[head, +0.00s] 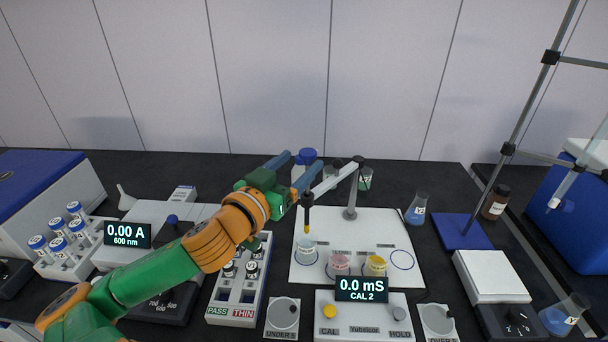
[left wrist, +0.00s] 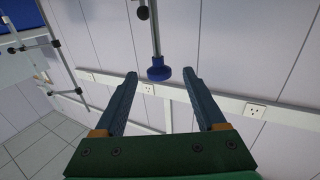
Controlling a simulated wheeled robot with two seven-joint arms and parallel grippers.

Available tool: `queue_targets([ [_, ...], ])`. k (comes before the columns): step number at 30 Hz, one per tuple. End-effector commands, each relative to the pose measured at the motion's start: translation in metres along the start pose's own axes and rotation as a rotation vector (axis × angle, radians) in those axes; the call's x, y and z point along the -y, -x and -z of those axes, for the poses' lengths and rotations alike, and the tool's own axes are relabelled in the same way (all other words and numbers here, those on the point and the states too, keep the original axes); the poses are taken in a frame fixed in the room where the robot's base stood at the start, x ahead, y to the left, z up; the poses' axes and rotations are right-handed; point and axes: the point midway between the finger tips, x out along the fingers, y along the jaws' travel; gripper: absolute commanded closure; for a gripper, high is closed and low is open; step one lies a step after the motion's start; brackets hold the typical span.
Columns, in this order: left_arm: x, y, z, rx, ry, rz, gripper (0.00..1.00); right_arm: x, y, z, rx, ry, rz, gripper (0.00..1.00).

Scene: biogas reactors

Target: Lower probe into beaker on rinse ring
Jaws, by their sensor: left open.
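The ring under that beaker is mostly hidden. My left gripper (head: 303,161) is open, above and behind the probe, near the pale arm. Its two fingers also show empty in the left wrist view (left wrist: 168,82). My right gripper is not in view.
A pink cup (head: 339,264), a yellow cup (head: 376,265) and an empty ring (head: 402,260) are on the board. A meter (head: 361,311) reads 0.0 mS, CAL 2. A vial rack (head: 236,300) is below my forearm.

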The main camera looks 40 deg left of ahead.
Motion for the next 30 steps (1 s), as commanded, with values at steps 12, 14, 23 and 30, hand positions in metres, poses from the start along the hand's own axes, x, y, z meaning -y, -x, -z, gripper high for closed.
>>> queue_targets([
  [12,0.003,-0.037,0.006,-0.002,-0.002,0.008,0.27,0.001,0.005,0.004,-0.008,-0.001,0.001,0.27],
  [14,0.002,-0.038,0.005,-0.002,-0.003,0.007,0.27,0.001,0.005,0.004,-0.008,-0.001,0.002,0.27],
  [23,0.002,-0.038,0.004,-0.001,-0.004,0.007,0.54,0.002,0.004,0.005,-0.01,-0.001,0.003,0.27],
  [30,0.002,-0.038,0.004,-0.001,-0.004,0.007,1.0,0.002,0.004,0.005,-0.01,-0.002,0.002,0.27],
])
